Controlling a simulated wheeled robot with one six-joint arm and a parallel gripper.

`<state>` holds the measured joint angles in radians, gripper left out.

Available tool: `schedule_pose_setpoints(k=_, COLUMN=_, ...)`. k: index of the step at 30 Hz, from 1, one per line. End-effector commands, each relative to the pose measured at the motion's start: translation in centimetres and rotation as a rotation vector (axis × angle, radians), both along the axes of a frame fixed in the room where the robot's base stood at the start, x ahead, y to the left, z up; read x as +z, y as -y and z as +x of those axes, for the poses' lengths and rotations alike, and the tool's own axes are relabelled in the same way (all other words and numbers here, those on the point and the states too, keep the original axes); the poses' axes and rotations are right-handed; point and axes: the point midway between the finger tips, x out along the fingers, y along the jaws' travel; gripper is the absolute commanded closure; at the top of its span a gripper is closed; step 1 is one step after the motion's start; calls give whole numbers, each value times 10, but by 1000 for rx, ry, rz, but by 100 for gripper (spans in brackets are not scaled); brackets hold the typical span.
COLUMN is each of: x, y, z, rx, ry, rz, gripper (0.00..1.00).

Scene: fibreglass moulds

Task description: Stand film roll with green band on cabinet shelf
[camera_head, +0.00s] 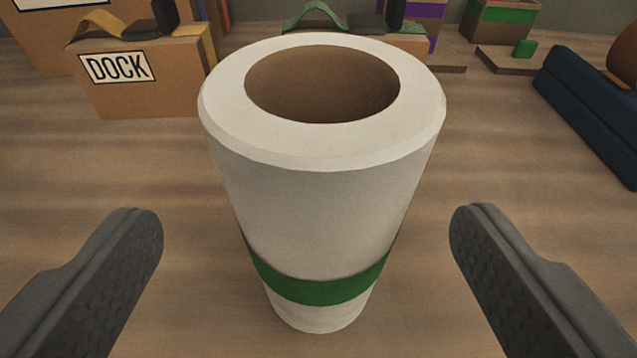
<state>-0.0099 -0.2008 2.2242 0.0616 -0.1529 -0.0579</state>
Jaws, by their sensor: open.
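The film roll with the green band (320,205) stands upright on a wooden surface, in the middle of the head camera view. It is white, with a brown hollow core at its top and a green band near its lower end. My gripper (307,225) is open, with one dark finger to the left of the roll and one to the right. Clear gaps show between the roll and both fingers. No cabinet shelf can be made out in this view.
A cardboard box labelled DOCK (150,90) stands behind at the left. More boxes with coloured bands stand along the back, including a green-banded box (503,30). A dark blue padded object (590,110) lies at the right. The surface beside the roll is clear.

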Motion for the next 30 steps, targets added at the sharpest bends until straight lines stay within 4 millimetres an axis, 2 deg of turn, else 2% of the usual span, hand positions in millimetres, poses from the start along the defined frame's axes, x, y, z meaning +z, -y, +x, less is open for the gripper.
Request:
schedule_pose_setpoints(k=8, x=-1, y=2, z=13, rx=-1, ry=0, rz=-1, gripper=14)
schedule_pose_setpoints(k=18, x=-9, y=5, z=50, rx=0, ry=-1, rz=0, gripper=14)
schedule_pose_setpoints(k=26, x=-9, y=5, z=53, rx=0, ry=0, rz=0, gripper=14)
schedule_pose_setpoints(k=30, x=-9, y=5, z=53, rx=0, ry=0, rz=0, gripper=38)
